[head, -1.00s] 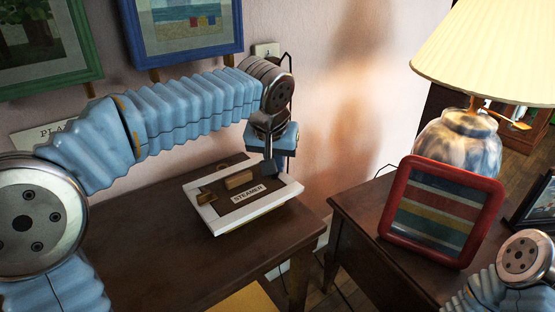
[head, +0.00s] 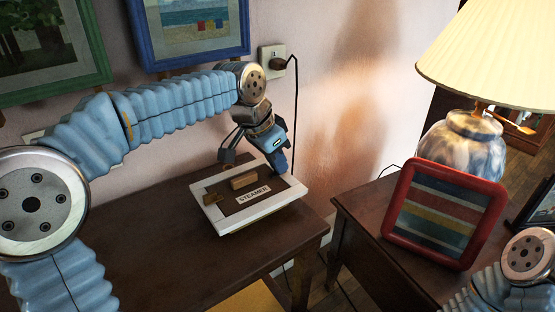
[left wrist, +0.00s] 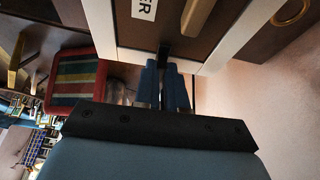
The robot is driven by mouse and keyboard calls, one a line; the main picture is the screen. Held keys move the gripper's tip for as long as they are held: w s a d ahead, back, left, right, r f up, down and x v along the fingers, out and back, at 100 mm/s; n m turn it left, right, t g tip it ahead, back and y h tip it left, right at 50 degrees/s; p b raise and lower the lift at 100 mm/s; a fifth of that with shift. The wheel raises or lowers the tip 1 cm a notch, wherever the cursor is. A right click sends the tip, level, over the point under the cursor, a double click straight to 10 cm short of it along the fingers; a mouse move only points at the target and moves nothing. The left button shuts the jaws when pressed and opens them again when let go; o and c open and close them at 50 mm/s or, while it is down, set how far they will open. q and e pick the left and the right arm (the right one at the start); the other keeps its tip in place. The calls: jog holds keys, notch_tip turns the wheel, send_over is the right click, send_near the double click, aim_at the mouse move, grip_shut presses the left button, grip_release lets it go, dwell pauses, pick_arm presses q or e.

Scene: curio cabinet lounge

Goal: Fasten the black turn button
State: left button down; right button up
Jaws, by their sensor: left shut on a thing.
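A white-framed box (head: 287,200) with a brown panel and a "STEAMER" label (head: 253,195) rests on the dark wooden table. A wooden block handle (head: 243,181) and a small brass piece (head: 212,199) are on the panel. My left gripper (head: 281,168) is at the far right edge of the frame, pointing down. In the left wrist view its blue fingers (left wrist: 164,72) are closed around the small black turn button (left wrist: 164,50) at the frame edge. The button is hidden behind the gripper in the head view. My right gripper is out of view.
A red-framed striped picture (head: 440,218) and a lamp (head: 465,140) stand on a side table at right. A wall socket (head: 272,58) with a plug and hanging cord is behind my left arm. The dark table (head: 160,250) is clear in front of the box.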

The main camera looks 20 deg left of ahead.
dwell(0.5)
pick_arm(q)
jog(key=c, duration=1.2)
grip_release()
jog(key=v, duration=1.3)
jog(key=shift+a+r, duration=0.2)
jog(key=shift+r, duration=0.15)
